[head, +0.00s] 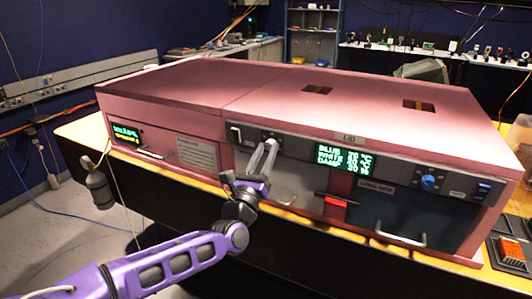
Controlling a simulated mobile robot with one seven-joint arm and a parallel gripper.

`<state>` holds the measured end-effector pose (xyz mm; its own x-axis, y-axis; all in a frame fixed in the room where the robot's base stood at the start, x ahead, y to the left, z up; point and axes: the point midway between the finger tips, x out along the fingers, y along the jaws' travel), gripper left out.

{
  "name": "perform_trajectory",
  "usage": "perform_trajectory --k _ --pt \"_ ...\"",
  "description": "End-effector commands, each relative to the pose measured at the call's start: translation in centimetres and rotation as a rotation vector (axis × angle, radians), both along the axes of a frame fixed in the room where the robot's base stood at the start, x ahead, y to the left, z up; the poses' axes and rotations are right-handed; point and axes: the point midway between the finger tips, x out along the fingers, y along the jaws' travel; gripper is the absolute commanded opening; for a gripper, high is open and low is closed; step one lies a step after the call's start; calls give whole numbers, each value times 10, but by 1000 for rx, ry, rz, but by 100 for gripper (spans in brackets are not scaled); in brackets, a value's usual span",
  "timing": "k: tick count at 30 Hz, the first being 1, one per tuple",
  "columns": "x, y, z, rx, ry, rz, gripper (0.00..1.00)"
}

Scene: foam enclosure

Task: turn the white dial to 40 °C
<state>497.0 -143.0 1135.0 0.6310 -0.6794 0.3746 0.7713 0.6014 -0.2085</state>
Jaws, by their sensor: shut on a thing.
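My gripper (270,143) reaches the grey control strip on the front of the pink enclosure, its two pale fingers shut at the spot where the white dial sits. The dial is hidden between and behind the fingertips, so its pointer cannot be read. The display (345,158) right of my gripper has green-white lines for BLUE, WHITE and DAMP; its figures are too small to read surely. A blue dial (429,183) is on the right part of the strip.
Below are a red handle (335,199) and a drawer handle (401,239). A grey bottle (98,188) hangs at the left.

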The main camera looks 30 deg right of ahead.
Motion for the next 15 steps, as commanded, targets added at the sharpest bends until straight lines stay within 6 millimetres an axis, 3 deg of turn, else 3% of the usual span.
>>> perform_trajectory --k 15 --pt "1 1 0 104 -130 0 0"
